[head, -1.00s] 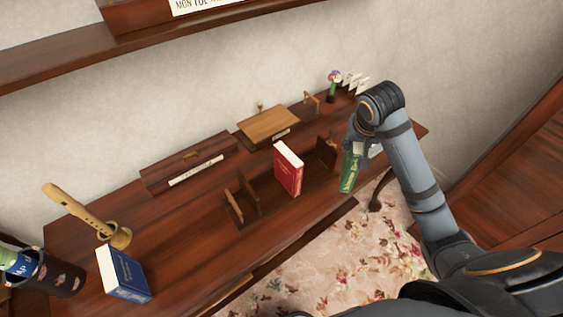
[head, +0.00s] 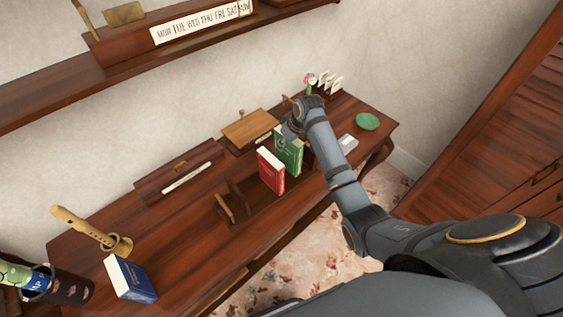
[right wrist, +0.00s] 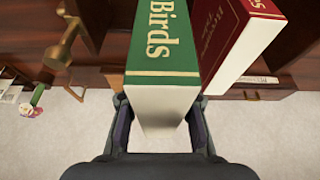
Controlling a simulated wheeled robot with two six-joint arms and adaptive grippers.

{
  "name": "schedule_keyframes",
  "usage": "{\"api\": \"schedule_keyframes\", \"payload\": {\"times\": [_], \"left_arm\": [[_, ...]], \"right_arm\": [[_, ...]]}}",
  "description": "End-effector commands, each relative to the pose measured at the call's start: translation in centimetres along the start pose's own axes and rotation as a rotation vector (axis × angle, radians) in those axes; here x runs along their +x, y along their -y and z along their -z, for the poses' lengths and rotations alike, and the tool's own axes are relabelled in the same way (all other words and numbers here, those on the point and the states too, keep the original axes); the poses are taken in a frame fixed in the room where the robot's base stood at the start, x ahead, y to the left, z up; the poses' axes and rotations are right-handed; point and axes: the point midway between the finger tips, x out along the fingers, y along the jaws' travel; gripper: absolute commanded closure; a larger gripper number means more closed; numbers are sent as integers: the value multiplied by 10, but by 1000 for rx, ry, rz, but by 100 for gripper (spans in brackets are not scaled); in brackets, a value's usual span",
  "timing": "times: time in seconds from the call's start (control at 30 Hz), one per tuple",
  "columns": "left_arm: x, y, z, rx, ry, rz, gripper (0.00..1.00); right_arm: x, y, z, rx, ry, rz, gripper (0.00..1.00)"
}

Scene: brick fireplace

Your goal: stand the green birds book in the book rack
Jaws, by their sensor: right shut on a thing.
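The green birds book (head: 289,150) is upright beside the red book, on its right, at the book rack. It also shows in the right wrist view, with "Birds" on its cover (right wrist: 163,38). My right gripper (head: 292,132) is shut on its top end; the fingers lie on either side of the book in the right wrist view (right wrist: 160,125). The dark wooden book rack (head: 243,194) stands on the desk and holds the red book (head: 271,171). The rack's right end is mostly hidden by the books and arm. Whether the green book's bottom touches the rack cannot be told.
A blue book (head: 130,279) and a recorder on a stand (head: 92,231) are at the desk's left. A wooden box (head: 250,128) stands behind the rack. A shelf (head: 120,62) hangs above.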

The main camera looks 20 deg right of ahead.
Motion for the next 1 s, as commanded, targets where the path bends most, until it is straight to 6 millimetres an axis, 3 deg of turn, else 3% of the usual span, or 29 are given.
{"api": "schedule_keyframes", "payload": {"times": [0.17,0.27,0.5,0.87,0.9,1.0], "left_arm": [[-5,0,-13,1,20,-1,60],[-6,0,-9,0,16,-1,60],[-12,0,4,0,-4,0,60],[-10,0,4,0,-4,0,60],[-10,0,4,0,-3,0,60],[-10,0,2,0,-1,-1,60]], "right_arm": [[16,0,-6,-1,-4,-1,100],[20,0,-8,0,-2,0,100],[50,0,-20,0,-2,-1,100],[54,0,-22,0,-2,-1,100],[54,0,-23,1,-1,-1,68],[54,0,-23,1,-1,-1,55]]}}
